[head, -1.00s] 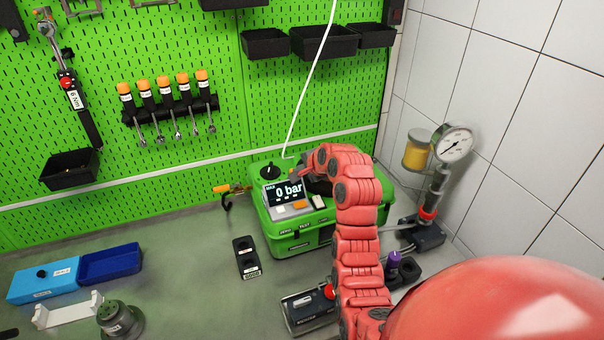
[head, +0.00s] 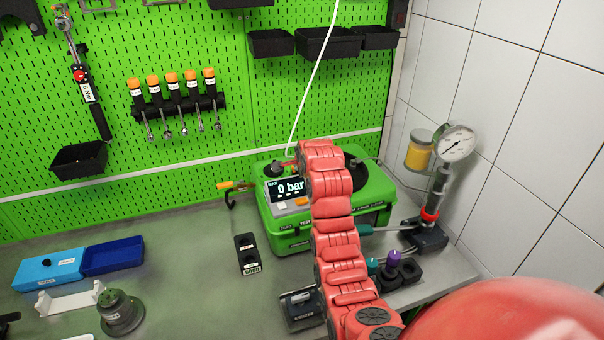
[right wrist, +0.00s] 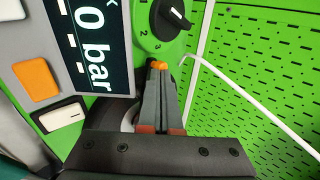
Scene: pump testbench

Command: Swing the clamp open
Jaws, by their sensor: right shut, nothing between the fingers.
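A small clamp with an orange handle (head: 228,187) and a dark curved jaw is at the left side of the green pump case (head: 290,240) in the head view. My right gripper (right wrist: 160,80) is shut and empty. Its fingers are over the case's top panel, beside the black selector knob (right wrist: 172,18) and the display (right wrist: 98,40) reading 0 bar. A small orange tip shows at the fingertips; I cannot tell what it belongs to. In the head view my right arm hides most of that gripper and part of the case. My left gripper is not in view.
A white hose (head: 315,75) rises from the case. A pressure gauge (head: 456,142) stands at the right near the tiled wall. Blue trays (head: 112,256) are at the left. The bench between is mostly clear.

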